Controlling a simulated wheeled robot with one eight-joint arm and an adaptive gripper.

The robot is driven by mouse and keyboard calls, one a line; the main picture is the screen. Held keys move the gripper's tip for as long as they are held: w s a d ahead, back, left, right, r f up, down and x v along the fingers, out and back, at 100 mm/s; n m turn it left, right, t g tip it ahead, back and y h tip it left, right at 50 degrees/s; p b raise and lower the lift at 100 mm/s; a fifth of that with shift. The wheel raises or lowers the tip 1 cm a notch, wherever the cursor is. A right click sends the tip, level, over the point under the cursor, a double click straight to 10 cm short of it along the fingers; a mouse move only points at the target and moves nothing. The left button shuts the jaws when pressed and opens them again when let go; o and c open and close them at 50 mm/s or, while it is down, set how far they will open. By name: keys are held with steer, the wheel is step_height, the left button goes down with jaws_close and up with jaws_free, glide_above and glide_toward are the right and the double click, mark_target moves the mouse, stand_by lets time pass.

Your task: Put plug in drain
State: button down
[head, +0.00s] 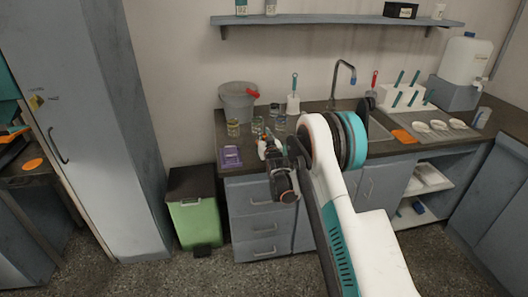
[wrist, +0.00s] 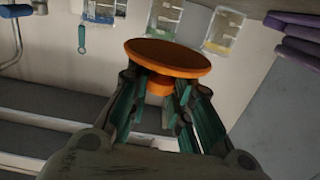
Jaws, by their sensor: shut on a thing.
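The plug is an orange round disc (wrist: 168,58) with a short stem. In the wrist view my gripper (wrist: 160,95) is shut on the stem, with the disc beyond the fingertips. In the head view my gripper (head: 268,148) is over the front edge of the counter, left of the sink (head: 380,122); only a small bit of orange shows there. My white and teal arm covers much of the sink. The drain is hidden.
A curved tap (head: 341,75) rises behind the sink. A white rack (head: 402,97) and an orange piece (head: 404,136) are right of the sink.

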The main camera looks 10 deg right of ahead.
steer(key=shift+f+b, duration=0.9)
steer(key=shift+f, duration=1.95)
steer(key=shift+f, duration=0.15)
steer(key=c, duration=1.4)
jaws_free()
steer(key=shift+c, duration=0.2)
